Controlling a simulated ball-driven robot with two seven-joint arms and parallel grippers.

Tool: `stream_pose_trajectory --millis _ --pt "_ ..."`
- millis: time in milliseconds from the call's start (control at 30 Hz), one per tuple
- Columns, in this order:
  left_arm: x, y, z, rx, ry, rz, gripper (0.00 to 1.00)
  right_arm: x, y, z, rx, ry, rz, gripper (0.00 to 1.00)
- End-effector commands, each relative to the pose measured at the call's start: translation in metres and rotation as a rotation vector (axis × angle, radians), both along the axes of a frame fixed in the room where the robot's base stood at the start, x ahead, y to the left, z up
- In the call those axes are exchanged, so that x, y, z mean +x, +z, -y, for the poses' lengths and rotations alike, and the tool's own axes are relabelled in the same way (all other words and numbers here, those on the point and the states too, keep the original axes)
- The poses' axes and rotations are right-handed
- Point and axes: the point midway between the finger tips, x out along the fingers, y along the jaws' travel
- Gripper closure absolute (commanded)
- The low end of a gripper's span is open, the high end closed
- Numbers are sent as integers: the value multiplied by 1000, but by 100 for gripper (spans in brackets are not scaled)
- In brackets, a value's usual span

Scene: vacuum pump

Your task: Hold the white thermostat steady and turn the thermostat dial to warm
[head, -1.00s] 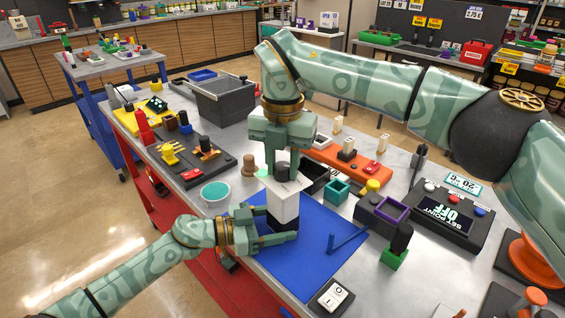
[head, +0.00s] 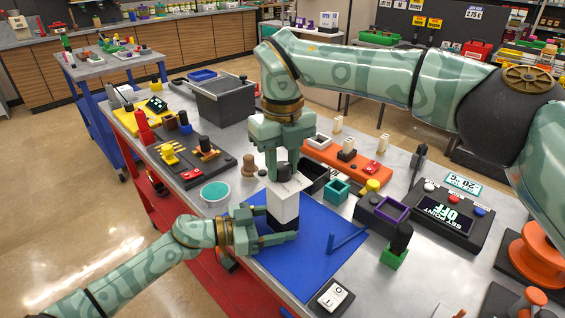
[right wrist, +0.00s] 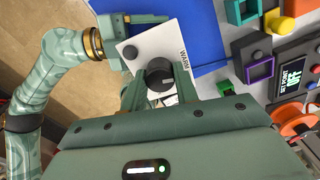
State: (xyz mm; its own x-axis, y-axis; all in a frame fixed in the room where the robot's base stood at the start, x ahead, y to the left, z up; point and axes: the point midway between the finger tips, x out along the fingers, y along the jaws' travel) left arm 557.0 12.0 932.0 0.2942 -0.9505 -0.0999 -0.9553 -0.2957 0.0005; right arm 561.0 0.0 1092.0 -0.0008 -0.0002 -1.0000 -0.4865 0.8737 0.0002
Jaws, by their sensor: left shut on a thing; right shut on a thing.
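The white thermostat (head: 288,209) is a white block with a dark lower part, standing upright on the blue mat (head: 313,231). My left gripper (head: 272,225) is shut on the thermostat's sides, low down. The dark round thermostat dial (right wrist: 160,72) is on the top. My right gripper (head: 284,172) points straight down, its fingers shut on either side of the dial. I cannot read the dial's pointer.
A teal bowl (head: 215,192) and a brown peg (head: 249,166) stand left of the mat. A dark box with a purple frame (head: 384,214) and a display reading SET POINT OFF (head: 443,211) are to the right. A white switch (head: 331,296) lies in front.

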Motion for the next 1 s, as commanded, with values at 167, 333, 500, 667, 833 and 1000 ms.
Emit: stream_pose_trajectory --millis 167,333,500,667,833,1000 --pt "0 0 0 0 -1 1 48 0 1 0 0 101 2 93" --pt "0 0 0 0 -1 1 48 0 0 0 0 164 2 93" --pt "0 0 0 0 -1 1 48 0 0 0 0 195 2 93" --pt "0 0 0 0 -2 1 48 0 0 0 0 205 2 93" --pt "0 0 0 0 -2 1 48 0 0 0 0 205 2 93" --pt "0 0 0 0 -2 1 48 0 0 0 0 204 2 54"
